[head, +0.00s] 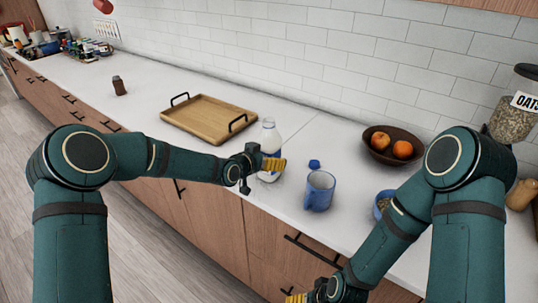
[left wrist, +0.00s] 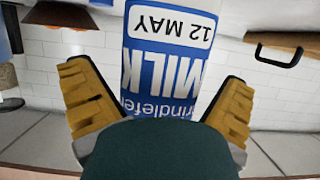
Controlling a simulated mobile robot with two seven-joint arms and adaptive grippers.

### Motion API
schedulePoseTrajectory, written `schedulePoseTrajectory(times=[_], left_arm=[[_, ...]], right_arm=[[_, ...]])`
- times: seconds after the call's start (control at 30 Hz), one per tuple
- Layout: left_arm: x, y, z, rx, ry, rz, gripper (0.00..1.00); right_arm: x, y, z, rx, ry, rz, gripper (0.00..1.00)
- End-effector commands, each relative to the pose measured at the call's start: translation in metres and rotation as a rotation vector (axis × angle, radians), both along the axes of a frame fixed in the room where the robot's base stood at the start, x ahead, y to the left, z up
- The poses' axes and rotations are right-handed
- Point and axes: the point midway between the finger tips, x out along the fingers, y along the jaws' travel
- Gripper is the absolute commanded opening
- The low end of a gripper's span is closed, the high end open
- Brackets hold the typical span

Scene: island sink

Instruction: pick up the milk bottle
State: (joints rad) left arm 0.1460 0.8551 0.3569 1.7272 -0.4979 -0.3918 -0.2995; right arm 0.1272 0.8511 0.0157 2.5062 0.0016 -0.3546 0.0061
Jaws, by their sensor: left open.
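The milk bottle (head: 268,138) stands upright on the white counter, white with a blue label. In the left wrist view the bottle (left wrist: 165,70) appears upside down, close up, with its "MILK" label between my two yellow fingers. My left gripper (head: 272,164) is open around the bottle's body, with gaps showing beside it; the far finger is partly hidden in the head view. My right gripper (head: 294,298) is low at the bottom edge, mostly cut off, so its jaws cannot be judged.
A blue mug (head: 319,190) and a small blue cap (head: 314,163) are right of the bottle. A wooden tray (head: 207,118) lies behind left. A fruit bowl (head: 378,150), small blue bowl (head: 381,207) and oats jar (head: 513,118) stand right.

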Motion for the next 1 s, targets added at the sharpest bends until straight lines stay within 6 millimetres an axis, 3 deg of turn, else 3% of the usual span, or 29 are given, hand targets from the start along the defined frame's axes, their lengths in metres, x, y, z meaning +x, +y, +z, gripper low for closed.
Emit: schedulePoseTrajectory(times=[0.13,0.37,0.4,0.57,0.6,1.0], left_arm=[[0.0106,-0.0072,-0.006,0.0,0.0,0.001,1.0],[0.0124,-0.0081,-0.0059,0.0,0.0,0.001,1.0],[0.0122,-0.008,-0.006,0.0,0.0,0.001,0.96],[0.0121,-0.0081,-0.006,0.0,0.0,0.001,0.4],[0.0121,-0.008,-0.0061,0.0,0.001,0.001,0.37],[0.012,-0.008,-0.0029,0.001,0.001,0.001,0.36]], right_arm=[[-0.0002,0.0,-0.0008,0.0,0.001,0.0,0.75],[-0.0003,0.0,-0.0007,0.0,0.001,0.0,0.75],[-0.0003,0.0,-0.0007,0.0,0.001,0.0,0.75],[-0.0003,0.0,-0.0008,0.0,0.001,0.0,0.75],[-0.0003,0.0,-0.0008,0.0,0.001,0.0,0.75],[-0.0002,-0.0001,-0.0004,0.0,0.001,0.0,0.75]])
